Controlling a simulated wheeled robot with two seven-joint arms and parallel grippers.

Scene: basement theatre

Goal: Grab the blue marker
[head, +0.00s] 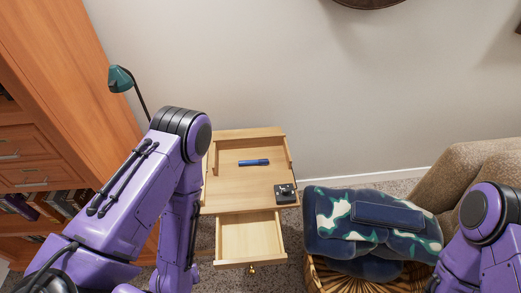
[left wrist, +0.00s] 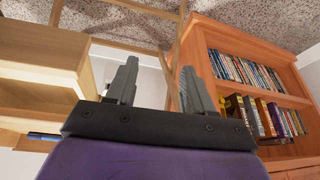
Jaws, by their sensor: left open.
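The blue marker (head: 254,162) lies sideways on the top of a small light-wood table (head: 233,182), toward its back. My left arm reaches down at the table's left side in the head view, and its gripper is hidden there. In the left wrist view my left gripper (left wrist: 156,68) is open, with nothing between its two fingers. A small blue strip (left wrist: 44,136) shows at the lower left of that view; I cannot tell if it is the marker. My right arm shows at the right edge of the head view, but its gripper is out of view.
The table's drawer (head: 250,238) is pulled out and looks empty. A small black object (head: 286,193) stands at the table's right front corner. A basket (head: 318,276) with patterned blankets (head: 370,222) is to the right. A wooden bookcase (head: 62,95) and green lamp (head: 121,79) are left.

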